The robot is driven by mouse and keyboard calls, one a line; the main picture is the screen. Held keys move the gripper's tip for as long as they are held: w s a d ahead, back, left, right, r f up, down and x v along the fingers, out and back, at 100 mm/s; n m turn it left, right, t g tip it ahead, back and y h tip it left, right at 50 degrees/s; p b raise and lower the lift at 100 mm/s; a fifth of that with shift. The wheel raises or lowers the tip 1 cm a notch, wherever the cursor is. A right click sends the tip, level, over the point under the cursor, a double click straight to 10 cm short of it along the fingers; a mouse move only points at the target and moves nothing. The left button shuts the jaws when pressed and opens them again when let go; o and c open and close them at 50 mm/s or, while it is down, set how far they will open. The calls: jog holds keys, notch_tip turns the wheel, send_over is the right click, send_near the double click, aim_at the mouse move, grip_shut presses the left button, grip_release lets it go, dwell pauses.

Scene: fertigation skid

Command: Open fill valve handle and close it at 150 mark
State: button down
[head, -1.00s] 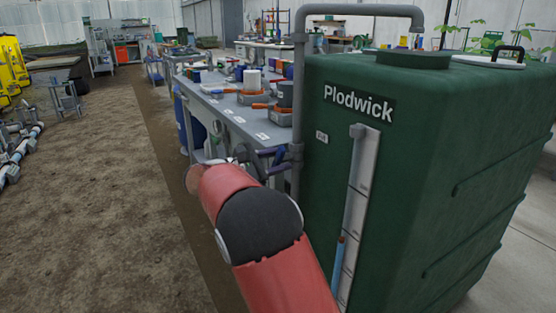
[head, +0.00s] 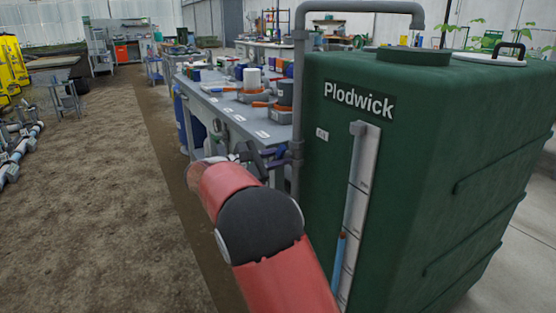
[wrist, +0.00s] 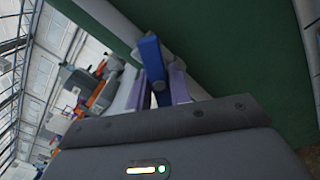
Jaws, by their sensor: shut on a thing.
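The fill valve handle (wrist: 150,52) is a blue lever, seen in the wrist view between the two purple fingers of my gripper (wrist: 160,88). The fingers are shut on it. In the head view my gripper (head: 262,158) is beside the grey fill pipe (head: 299,80), left of the green Plodwick tank (head: 430,150), partly hidden by my red arm. The level gauge (head: 362,185) on the tank front has a blue column (head: 339,262) topped by a reddish float (head: 342,235), in its lower half. The mark numbers are too small to read.
A grey workbench (head: 235,120) with pots and orange-handled tools stands behind my gripper, left of the pipe. Bare soil floor (head: 90,220) lies open to the left. Pipe fittings (head: 15,150) lie at the far left.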

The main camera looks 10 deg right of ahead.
jog(key=m+b, duration=0.2)
jog(key=m, duration=0.1)
jog(key=m+b, duration=0.2)
jog(key=b, duration=0.1)
jog(key=shift+f+m, duration=0.2)
jog(key=shift+m, duration=0.2)
jog(key=m+b, duration=0.2)
jog(key=m, duration=0.1)
jog(key=shift+a+b, duration=0.1)
jog(key=shift+b, duration=0.25)
jog(key=shift+r+m+b, duration=0.25)
jog(key=shift+m+b, duration=0.65)
jog(key=shift+m, duration=0.3)
jog(key=c, duration=1.4)
grip_release()
jog(key=shift+o, duration=0.2)
jog(key=shift+r, duration=0.1)
jog(key=v, duration=0.7)
jog(key=shift+a, duration=0.35)
